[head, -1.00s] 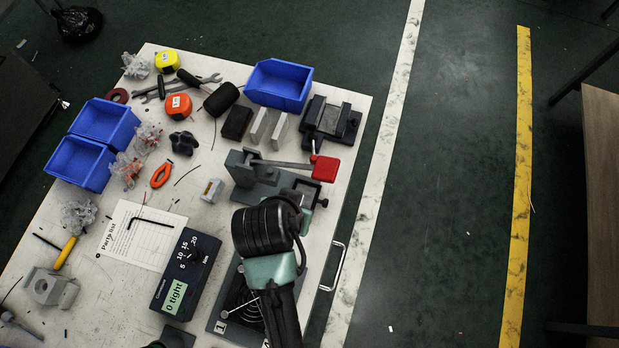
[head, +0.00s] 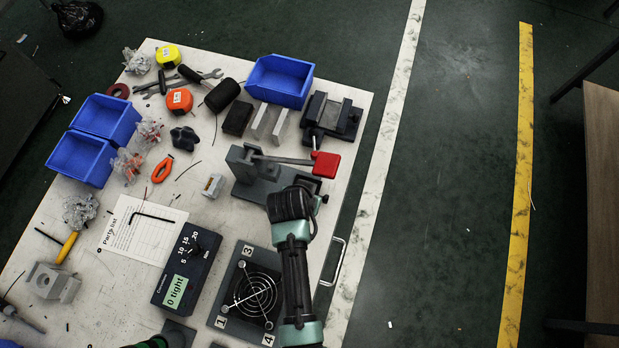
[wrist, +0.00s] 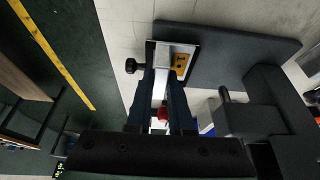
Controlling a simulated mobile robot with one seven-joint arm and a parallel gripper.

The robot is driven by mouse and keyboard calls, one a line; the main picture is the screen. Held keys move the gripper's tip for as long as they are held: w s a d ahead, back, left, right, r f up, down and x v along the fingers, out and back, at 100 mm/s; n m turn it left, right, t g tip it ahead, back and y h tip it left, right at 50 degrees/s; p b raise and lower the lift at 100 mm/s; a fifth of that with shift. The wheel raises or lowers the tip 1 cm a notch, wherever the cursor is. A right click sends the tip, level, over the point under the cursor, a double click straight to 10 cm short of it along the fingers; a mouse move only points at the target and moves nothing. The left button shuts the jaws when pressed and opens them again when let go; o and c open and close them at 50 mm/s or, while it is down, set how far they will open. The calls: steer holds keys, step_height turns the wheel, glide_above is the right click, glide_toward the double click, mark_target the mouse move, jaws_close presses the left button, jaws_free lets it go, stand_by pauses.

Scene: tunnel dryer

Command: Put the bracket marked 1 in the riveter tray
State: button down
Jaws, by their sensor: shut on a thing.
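My gripper (wrist: 162,72) is shut on a pale metal bracket (wrist: 176,47) with a yellow label, which appears to be marked 1. The bracket is at the small dark-edged tray at the end of the grey riveter (wrist: 228,50), beside a black knob (wrist: 130,66). I cannot tell whether it rests on the tray floor or hangs just above it. In the head view the riveter (head: 246,172) has a red handle (head: 326,164). My wrist is over its near right end and hides the fingers, the bracket and the tray there.
Two pale plates (head: 280,125) stand beyond the riveter, near a dark vise (head: 333,118). A blue bin (head: 280,82) is at the back. A fan guard fixture (head: 243,262) and a torque tester (head: 186,265) lie nearer.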

steer(key=shift+w+d+r, duration=0.1)
steer(key=shift+w+d, duration=0.15)
steer(key=shift+w, duration=0.7)
steer(key=shift+w+d+f, duration=0.15)
steer(key=shift+w+f, duration=0.1)
steer(key=shift+f, duration=0.45)
steer(key=shift+s, duration=0.1)
